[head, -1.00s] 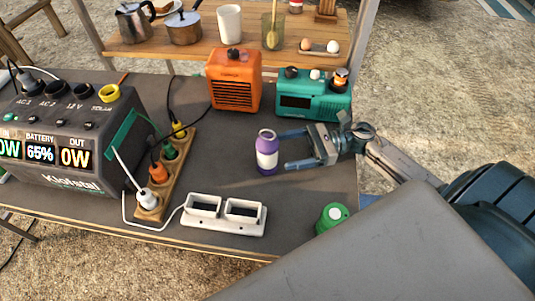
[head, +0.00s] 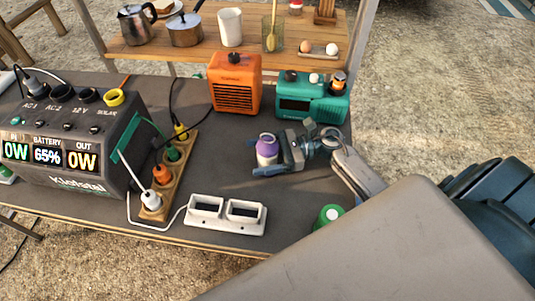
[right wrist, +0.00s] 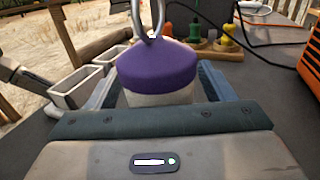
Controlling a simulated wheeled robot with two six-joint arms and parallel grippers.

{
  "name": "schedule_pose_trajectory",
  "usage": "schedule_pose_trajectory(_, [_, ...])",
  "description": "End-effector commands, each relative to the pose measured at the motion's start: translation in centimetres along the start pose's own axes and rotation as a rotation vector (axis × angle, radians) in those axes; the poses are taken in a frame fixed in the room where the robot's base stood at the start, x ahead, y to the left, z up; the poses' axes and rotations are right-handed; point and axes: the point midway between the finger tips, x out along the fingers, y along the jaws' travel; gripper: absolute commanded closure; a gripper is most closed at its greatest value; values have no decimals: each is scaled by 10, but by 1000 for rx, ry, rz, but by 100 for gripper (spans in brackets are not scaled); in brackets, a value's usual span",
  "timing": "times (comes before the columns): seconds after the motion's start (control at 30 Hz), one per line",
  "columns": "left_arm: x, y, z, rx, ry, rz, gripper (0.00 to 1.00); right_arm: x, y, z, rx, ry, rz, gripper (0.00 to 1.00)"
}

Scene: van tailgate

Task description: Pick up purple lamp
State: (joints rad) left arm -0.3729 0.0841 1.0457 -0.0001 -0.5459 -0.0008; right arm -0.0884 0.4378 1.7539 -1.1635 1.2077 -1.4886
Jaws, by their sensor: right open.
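The purple lamp (head: 266,149), with a purple top and a whitish body, stands upright on the dark table. In the right wrist view its purple cap (right wrist: 158,68) and a grey metal loop above it fill the middle. My right gripper (head: 266,158) is open, with one finger on each side of the lamp. In the right wrist view the blue fingers (right wrist: 158,88) flank the lamp, and a gap shows on each side. The lower part of the lamp is hidden by the gripper. My left gripper is not in view.
A green-topped round item (head: 329,216) stands near the front edge. A white two-socket block (head: 225,226) and a wooden plug strip (head: 172,172) lie left. An orange heater (head: 234,84) and a teal radio (head: 312,98) stand behind. A large power station (head: 75,150) fills the left.

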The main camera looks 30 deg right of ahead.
Motion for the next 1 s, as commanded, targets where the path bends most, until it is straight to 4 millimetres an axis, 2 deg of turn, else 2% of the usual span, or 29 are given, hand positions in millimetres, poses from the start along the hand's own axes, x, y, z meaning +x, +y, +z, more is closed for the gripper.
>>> schedule_pose_trajectory(0.2, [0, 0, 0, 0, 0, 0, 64, 0, 0, 0, 1, 0, 0, 26])
schedule_pose_trajectory(0.47, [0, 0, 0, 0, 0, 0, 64, 0, 0, 0, 1, 0, 0, 77])
schedule_pose_trajectory(0.87, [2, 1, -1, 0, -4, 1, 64, 0, 0, 5, 0, 0, 0, 79])
schedule_pose_trajectory(1.0, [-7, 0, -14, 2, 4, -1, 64, 0, 0, 19, -4, 0, 1, 79])
